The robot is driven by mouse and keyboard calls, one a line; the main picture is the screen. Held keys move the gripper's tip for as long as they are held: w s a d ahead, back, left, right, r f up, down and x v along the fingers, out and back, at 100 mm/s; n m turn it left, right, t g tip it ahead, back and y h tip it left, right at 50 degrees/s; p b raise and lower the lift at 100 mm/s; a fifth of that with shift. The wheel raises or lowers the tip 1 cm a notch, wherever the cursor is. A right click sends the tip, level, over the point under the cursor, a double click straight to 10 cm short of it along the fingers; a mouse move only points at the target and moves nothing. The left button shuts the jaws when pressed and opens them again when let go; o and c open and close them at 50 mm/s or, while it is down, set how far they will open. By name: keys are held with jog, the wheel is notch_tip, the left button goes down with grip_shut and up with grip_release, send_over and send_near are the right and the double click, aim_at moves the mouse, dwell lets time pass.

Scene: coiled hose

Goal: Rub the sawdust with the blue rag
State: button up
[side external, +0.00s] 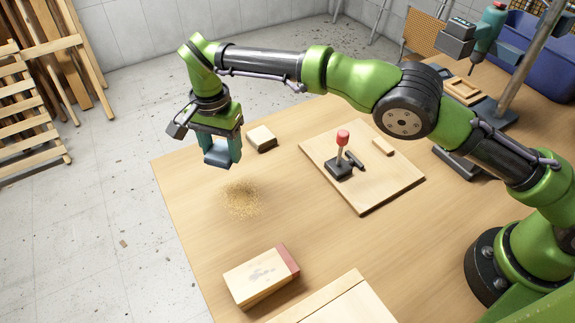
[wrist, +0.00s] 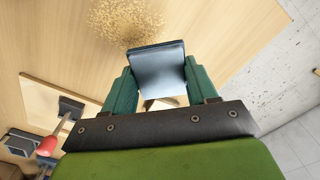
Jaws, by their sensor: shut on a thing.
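The sawdust (side external: 241,198) is a loose tan patch on the wooden table, left of its middle; it also shows at the top of the wrist view (wrist: 124,20). My gripper (side external: 221,150) is shut on the blue rag (side external: 217,157), which looks like a stiff, flat-faced blue-grey block. In the wrist view the rag (wrist: 157,72) sits between the two green fingers and sticks out past their tips. My gripper holds it above the table, behind the sawdust in the side view. The rag appears clear of the sawdust.
A small pale block (side external: 261,139) lies just right of my gripper. A wooden board (side external: 362,185) carries a red-topped lever (side external: 342,150). A wood block with a red end (side external: 262,276) lies in front of the sawdust. A drill press (side external: 487,40) and blue bin (side external: 541,50) stand back right.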

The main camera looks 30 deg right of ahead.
send_over(231, 180)
jog(key=shift+s+a+f, duration=0.1)
jog(key=shift+a+f, duration=0.05)
jog(key=shift+f, duration=1.4)
jog(key=shift+a+f, duration=0.15)
jog(key=shift+f, duration=1.4)
jog(key=shift+s+f, duration=0.3)
jog(key=shift+f, duration=0.2)
jog(key=shift+s+f, duration=0.25)
jog(key=shift+f, duration=0.2)
jog(key=shift+c, duration=0.4)
jog(key=shift+s, duration=5.1)
jog(key=shift+w, duration=5.6)
jog(key=shift+w+d, duration=0.15)
jog(key=shift+d, duration=0.25)
jog(key=shift+s, duration=5.7)
jog(key=shift+w, duration=5.5)
jog(key=shift+w+r, duration=0.1)
jog(key=shift+w, duration=0.15)
jog(key=shift+s+r, duration=0.1)
jog(key=shift+r, duration=4)
